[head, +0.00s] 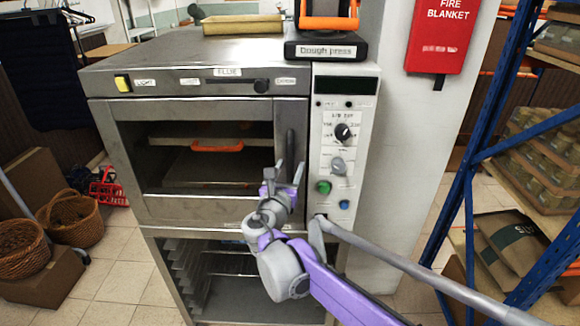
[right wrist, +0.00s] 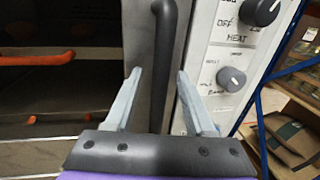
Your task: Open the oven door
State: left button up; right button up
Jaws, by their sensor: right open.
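The steel oven (head: 180,110) stands in the middle of the head view with its glass door (head: 150,205) shut. A dark upright handle (head: 291,148) is on the door's right side. My right gripper (head: 284,178) is at the lower part of the handle. In the right wrist view, the handle (right wrist: 163,60) runs down between the two open fingertips of the gripper (right wrist: 160,82), with a gap on each side. The handle's lower end is hidden behind the gripper's base. My left gripper is not in view.
A control panel (head: 325,112) with knobs is right of the door. A blue metal rack (head: 462,190) stands at the right. A dough press (head: 325,50) sits on top of the oven.

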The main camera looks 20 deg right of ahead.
jog(key=shift+w+d, duration=0.2)
jog(key=shift+w, duration=0.1)
grip_shut()
dwell(1.3)
